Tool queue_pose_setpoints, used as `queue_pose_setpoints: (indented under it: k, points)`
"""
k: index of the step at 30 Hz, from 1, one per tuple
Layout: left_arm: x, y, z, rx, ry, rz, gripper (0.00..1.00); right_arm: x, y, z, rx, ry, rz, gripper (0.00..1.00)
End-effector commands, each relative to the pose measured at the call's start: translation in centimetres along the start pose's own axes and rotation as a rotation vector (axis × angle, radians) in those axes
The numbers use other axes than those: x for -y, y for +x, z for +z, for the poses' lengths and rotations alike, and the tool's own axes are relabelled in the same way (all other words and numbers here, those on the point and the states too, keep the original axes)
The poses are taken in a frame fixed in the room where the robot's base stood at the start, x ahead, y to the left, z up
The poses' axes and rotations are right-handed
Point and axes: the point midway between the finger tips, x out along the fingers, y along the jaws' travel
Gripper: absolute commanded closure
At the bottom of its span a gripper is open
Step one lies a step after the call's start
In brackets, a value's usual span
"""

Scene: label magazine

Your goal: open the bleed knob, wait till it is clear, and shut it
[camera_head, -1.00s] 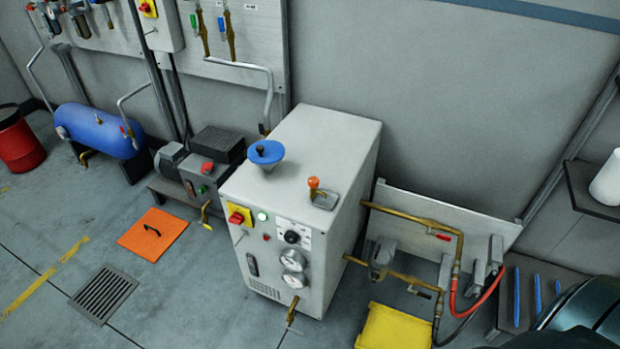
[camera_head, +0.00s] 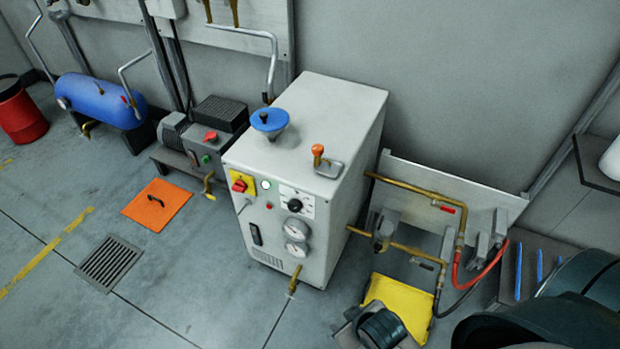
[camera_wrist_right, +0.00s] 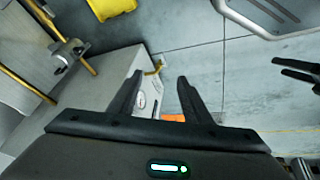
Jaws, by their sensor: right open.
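The pale cabinet (camera_head: 340,115) stands mid-view. A small orange-topped knob (camera_head: 318,150) rises from its top beside a blue funnel-like cup (camera_head: 269,121). A brass tap (camera_head: 295,279) juts from its lower front; a brass fitting (camera_wrist_right: 156,68) shows there in the right wrist view. I cannot tell which one is the bleed knob. My right gripper (camera_head: 350,322) is low at the bottom of the head view, in front of the yellow tray and apart from the cabinet. Its open, empty fingers (camera_wrist_right: 160,92) show in the wrist view. Dark prongs (camera_wrist_right: 296,70) there look like my left gripper.
A red hose (camera_head: 480,275) hangs further right.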

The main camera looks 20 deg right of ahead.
Motion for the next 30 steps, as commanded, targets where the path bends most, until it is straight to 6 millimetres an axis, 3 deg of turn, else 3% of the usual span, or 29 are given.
queue_pose_setpoints:
  k: [6,11,17,20,24,27,30]
  points:
    - [0.2,0.1,0.8,0.027,-0.003,-0.003,0.5,-5.7,-3.4,-2.9,-0.042,-0.202,0.172,0.55]
    - [0.2,0.1,0.9,0.033,-0.005,-0.003,0.5,-9.9,-4.4,-5.8,-0.091,-0.393,0.327,0.55]
    - [0.3,0.0,0.8,0.037,-0.005,-0.005,0.5,-15.1,-5.7,-10.9,-0.157,-0.696,0.564,0.55]
    - [0.5,0.0,0.9,0.038,-0.005,-0.006,0.5,-17.8,-6.6,-14.4,-0.189,-0.912,0.723,0.55]
    - [0.6,0.0,0.9,0.04,-0.005,-0.007,0.5,-20.6,-8.4,-20.7,-0.216,-1.339,1.014,0.55]
    - [0.6,0.0,1.0,0.041,-0.005,-0.007,0.5,-21.3,-9.2,-24.8,-0.199,-1.689,1.228,0.55]
    - [0.6,0.0,1.1,0.043,-0.005,-0.007,0.5,-21.2,-9.3,-27.5,-0.157,-2.014,1.406,0.55]
